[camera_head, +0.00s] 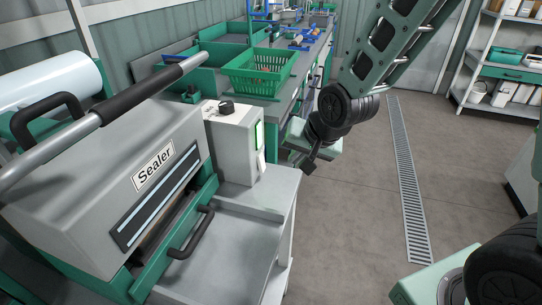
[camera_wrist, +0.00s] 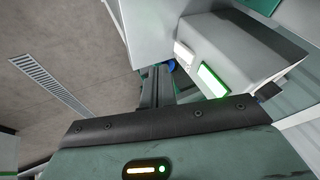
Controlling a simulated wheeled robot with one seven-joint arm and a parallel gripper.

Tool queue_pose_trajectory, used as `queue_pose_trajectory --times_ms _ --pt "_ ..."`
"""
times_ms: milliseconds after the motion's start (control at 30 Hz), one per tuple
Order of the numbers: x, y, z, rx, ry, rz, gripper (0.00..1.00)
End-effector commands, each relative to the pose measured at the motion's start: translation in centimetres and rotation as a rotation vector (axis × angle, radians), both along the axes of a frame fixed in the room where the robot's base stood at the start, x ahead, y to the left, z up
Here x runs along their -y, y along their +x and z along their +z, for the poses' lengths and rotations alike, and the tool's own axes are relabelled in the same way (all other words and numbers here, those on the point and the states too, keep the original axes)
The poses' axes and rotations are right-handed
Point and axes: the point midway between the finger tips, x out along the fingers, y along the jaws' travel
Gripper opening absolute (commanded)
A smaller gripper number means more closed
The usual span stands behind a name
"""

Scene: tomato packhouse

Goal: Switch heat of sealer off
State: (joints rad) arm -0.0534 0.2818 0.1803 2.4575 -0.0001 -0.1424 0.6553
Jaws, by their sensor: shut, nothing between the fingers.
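The sealer (camera_head: 120,190) is a grey machine with a "Sealer" label and a long bar handle, at left in the head view. Its control box (camera_head: 228,145) stands at its right end, with a black knob (camera_head: 226,107) on top. A green-lit switch (camera_head: 258,135) is on the box's side face, with a small white part beside it. In the wrist view the green switch (camera_wrist: 213,80) glows and the white part (camera_wrist: 183,54) is near the finger tips. My gripper (camera_head: 306,166) is shut and empty, to the right of the box, apart from it in the head view.
A green basket (camera_head: 260,72) and green trays sit on the bench behind the box. The sealer's grey side table (camera_head: 235,250) lies below the box. A floor drain (camera_head: 408,180) runs through open floor at right. Shelves (camera_head: 500,60) stand at the back right.

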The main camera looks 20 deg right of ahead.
Motion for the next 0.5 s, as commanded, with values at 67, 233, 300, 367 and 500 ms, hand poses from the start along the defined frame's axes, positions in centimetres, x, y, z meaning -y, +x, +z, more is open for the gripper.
queue_pose_trajectory --times_ms 67,233,300,367,500 --pt "1.06 1.0 -0.24 0.02 0.021 -0.055 0.0" --pt "1.66 1.64 -0.35 0.037 0.037 -0.09 0.0" --pt "1.64 1.64 -0.32 0.037 0.037 -0.089 0.0" --pt "1.62 1.62 -0.33 0.036 0.036 -0.088 0.0" --pt "1.57 1.64 -0.4 0.036 0.036 -0.087 0.0"
